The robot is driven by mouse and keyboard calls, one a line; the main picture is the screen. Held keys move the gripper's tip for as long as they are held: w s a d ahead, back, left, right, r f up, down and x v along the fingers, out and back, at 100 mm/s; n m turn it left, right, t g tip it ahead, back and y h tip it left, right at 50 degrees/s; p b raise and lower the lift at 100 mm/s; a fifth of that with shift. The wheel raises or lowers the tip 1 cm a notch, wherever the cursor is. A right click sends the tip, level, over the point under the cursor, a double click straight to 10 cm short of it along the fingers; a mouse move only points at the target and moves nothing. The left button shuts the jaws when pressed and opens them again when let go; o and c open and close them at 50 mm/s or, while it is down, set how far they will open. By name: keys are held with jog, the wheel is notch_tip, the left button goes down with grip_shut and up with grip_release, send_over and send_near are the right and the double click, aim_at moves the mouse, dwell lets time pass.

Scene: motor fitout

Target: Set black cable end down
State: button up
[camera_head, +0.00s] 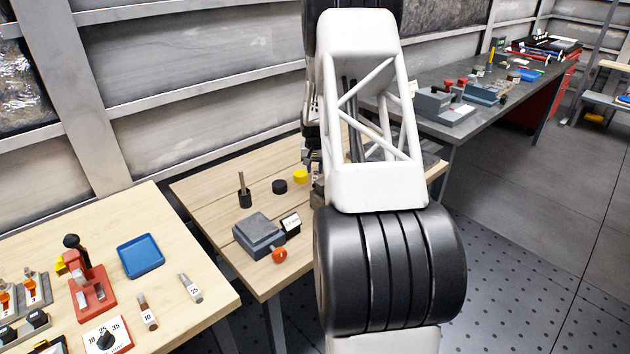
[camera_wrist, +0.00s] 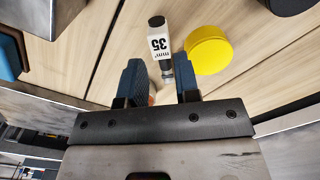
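The black cable end (camera_wrist: 157,45), with a white "35 mm" label and a dark tip, shows in the wrist view. It lies over the wooden bench, close beside a yellow round cap (camera_wrist: 208,50). My gripper (camera_wrist: 159,75) has its two blue fingers on either side of the cable end's near part. A gap shows between the left finger and the cable end; the right finger looks close to it or touching. The cable end's nearest part is partly hidden between the fingers. In the head view my arm hides the gripper and the cable end.
The bench (camera_head: 205,195) also holds a black cap (camera_head: 280,187), a grey block (camera_head: 258,235) and a dark holder with a rod (camera_head: 244,195). The left table carries a red press (camera_head: 90,290), a blue tray (camera_head: 141,256) and labelled cable ends. A grey workbench (camera_head: 470,120) stands right.

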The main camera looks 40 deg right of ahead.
aim_at(315, 177)
jog(key=shift+f, duration=2.55)
jog(key=shift+c, duration=0.2)
grip_shut()
jog(key=shift+r, duration=0.1)
jog(key=shift+r, duration=4.95)
